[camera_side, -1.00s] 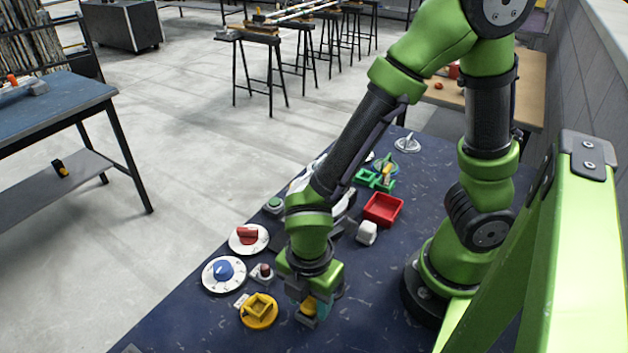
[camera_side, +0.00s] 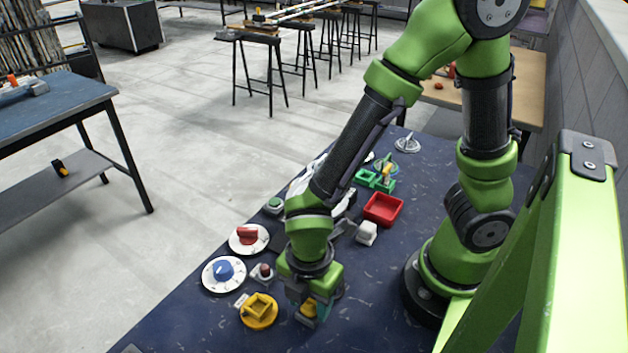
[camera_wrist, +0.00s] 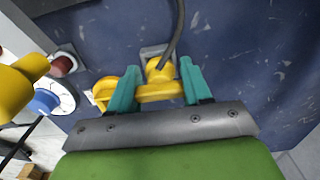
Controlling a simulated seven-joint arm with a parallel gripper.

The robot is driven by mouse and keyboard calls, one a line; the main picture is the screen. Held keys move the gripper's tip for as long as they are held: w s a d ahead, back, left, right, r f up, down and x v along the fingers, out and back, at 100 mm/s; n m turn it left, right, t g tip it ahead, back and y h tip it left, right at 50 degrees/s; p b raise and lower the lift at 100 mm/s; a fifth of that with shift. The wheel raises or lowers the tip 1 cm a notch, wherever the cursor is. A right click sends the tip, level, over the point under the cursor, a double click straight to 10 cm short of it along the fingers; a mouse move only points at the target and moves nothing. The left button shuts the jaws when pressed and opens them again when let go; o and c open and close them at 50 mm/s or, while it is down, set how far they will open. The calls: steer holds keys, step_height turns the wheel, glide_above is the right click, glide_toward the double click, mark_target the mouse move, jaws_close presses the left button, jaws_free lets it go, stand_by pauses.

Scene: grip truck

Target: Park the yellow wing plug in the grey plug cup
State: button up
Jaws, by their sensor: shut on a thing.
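My gripper (camera_side: 316,309) points down near the front of the blue table. In the wrist view, its two teal fingers (camera_wrist: 157,82) are shut on the yellow wing plug (camera_wrist: 160,91), one on each side. A dark cable runs from the plug up the picture. The plug also shows in the side view (camera_side: 308,308), low over the table. A grey part, apparently the grey plug cup (camera_side: 304,320), is at the plug's lower end; it shows just behind the plug in the wrist view (camera_wrist: 152,51). I cannot tell how deep the plug sits in it.
A yellow round base with a square holder (camera_side: 259,311) stands close to the left of my gripper. A blue-knob dial (camera_side: 224,273), a red-knob dial (camera_side: 248,238) and a red button (camera_side: 264,272) are behind it. A red tray (camera_side: 383,209) stands farther back. The table right of my gripper is clear.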

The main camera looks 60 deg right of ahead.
steer(key=shift+f, duration=0.2)
steer(key=o, duration=1.5)
steer(key=shift+r, duration=3.8)
